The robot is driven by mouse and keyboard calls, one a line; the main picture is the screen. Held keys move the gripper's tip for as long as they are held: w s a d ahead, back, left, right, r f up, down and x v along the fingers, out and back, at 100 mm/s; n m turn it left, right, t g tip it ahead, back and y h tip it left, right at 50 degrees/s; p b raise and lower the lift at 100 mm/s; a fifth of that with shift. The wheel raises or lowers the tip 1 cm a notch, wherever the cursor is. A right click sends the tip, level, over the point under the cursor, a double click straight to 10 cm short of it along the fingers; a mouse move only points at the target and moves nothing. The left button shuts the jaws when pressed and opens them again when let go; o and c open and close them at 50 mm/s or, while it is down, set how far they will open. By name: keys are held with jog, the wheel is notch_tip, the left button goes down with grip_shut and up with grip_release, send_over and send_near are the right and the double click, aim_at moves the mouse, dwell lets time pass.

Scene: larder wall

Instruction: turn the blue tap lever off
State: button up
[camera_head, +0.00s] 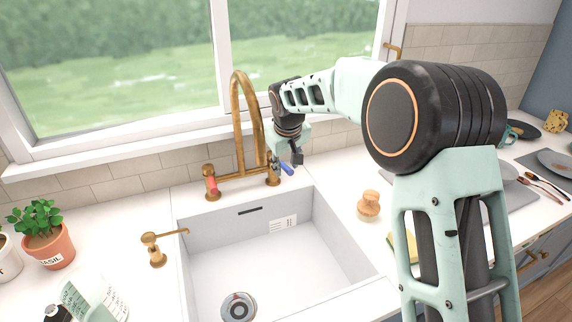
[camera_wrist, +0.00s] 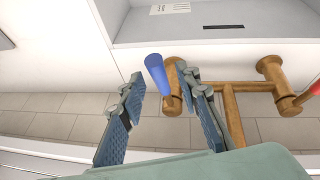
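The brass tap (camera_head: 240,120) stands behind the white sink. Its blue lever (camera_head: 286,169) is on the right-hand valve and points out to the right. Its red lever (camera_head: 211,185) is on the left-hand valve. My gripper (camera_head: 296,158) is at the blue lever. In the wrist view my gripper (camera_wrist: 162,86) is open, with one finger on each side of the blue lever (camera_wrist: 156,72). The right finger looks close to the lever and overlaps the valve body; I cannot tell whether it touches. The red lever (camera_wrist: 307,93) shows at the right edge there.
The sink (camera_head: 275,258) lies in front of the tap. A brass soap dispenser (camera_head: 156,248) and a potted basil (camera_head: 45,236) stand to the left. A wooden-handled brush (camera_head: 370,204) is on the counter to the right. The window and tiled wall are close behind.

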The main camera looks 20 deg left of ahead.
jog(key=v, duration=1.2)
